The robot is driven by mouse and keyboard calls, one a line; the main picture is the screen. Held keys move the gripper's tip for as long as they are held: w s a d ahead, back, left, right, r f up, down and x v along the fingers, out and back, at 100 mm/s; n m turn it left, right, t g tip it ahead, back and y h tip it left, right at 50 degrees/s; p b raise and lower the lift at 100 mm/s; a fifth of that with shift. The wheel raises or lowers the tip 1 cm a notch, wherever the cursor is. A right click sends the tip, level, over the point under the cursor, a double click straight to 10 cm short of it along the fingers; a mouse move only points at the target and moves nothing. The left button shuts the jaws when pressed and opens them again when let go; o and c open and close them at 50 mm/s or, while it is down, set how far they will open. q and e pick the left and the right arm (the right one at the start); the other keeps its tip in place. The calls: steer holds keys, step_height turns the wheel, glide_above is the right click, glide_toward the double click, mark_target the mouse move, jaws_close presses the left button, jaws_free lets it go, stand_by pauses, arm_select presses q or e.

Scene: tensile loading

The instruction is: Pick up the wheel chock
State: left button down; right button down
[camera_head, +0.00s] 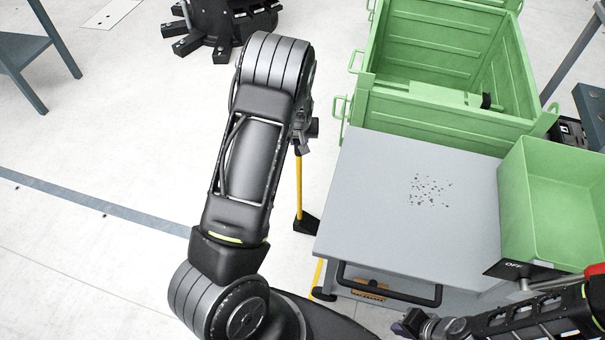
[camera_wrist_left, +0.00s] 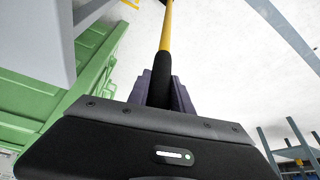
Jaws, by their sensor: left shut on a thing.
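The wheel chock has a yellow pole (camera_head: 298,187) with a black wedge (camera_head: 306,223) at its lower end, near the floor beside the grey table. My left gripper (camera_head: 303,143) is above it at the pole's upper end. In the left wrist view my left gripper (camera_wrist_left: 163,92) is shut on the black grip (camera_wrist_left: 161,72) of the pole, and the yellow shaft (camera_wrist_left: 166,28) runs away from it. The wedge is at most barely in that view. My right gripper (camera_head: 408,323) is at the bottom right, low in the picture; its jaw opening is unclear.
The grey table (camera_head: 365,190) with small dark bits stands right of the chock. A green bin (camera_head: 555,195) sits at its right, and large green crates (camera_head: 430,110) stand behind. Another yellow piece with a black foot (camera_head: 322,294) is at the table's front left.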

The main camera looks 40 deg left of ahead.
arm_select(q)
step_height(320, 180, up, 10)
steer(key=shift+w+r+p, duration=0.1)
steer(key=shift+p, duration=0.5)
steer(key=shift+a, duration=0.1)
stand_by(0.4)
